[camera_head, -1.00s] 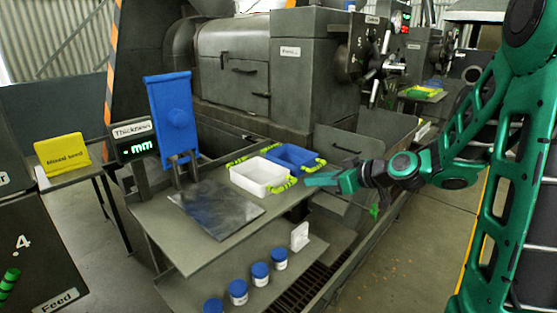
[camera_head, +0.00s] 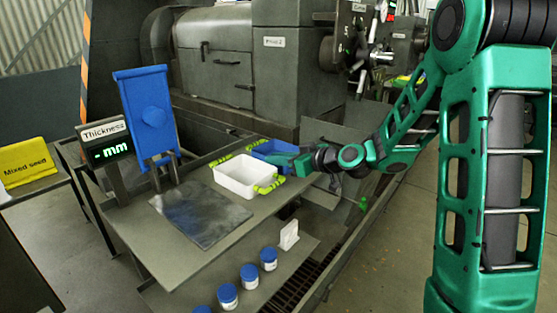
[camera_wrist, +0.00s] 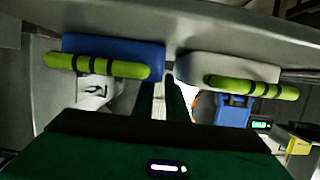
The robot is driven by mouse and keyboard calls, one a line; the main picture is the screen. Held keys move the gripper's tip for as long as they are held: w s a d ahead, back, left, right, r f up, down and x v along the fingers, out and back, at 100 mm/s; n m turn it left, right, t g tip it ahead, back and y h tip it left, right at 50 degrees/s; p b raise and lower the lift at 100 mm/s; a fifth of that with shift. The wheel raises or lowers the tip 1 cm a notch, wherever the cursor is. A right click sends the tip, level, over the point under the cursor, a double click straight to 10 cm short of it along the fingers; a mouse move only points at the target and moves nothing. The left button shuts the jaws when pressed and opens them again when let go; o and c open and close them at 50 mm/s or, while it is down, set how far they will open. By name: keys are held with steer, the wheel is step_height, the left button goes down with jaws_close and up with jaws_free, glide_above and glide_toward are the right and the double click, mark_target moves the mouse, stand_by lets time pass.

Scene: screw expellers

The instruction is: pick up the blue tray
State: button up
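The blue tray (camera_head: 268,148) sits at the far right corner of the grey table, partly hidden behind my gripper in the head view. In the wrist view the blue tray (camera_wrist: 130,53) is at upper left, its green handle facing the camera. My gripper (camera_head: 288,161) is at the tray's near right side in the head view. In the wrist view my gripper (camera_wrist: 160,88) points between the blue tray and the white tray, its fingers parted by a narrow gap with nothing between them. I cannot tell if it touches the tray.
A white tray (camera_head: 238,180) with green handles stands beside the blue tray. A dark metal plate (camera_head: 200,212) lies in front. A blue panel (camera_head: 147,115) and a thickness display (camera_head: 105,150) stand at left. Several blue-lidded jars (camera_head: 249,274) are on the lower shelf. A large machine (camera_head: 230,70) is behind.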

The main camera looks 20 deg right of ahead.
steer(key=x, duration=0.4)
steer(key=shift+w+a+f, duration=0.1)
steer(key=shift+w+f, duration=0.1)
steer(key=shift+w, duration=0.1)
jaws_close()
steer(key=shift+r, duration=0.15)
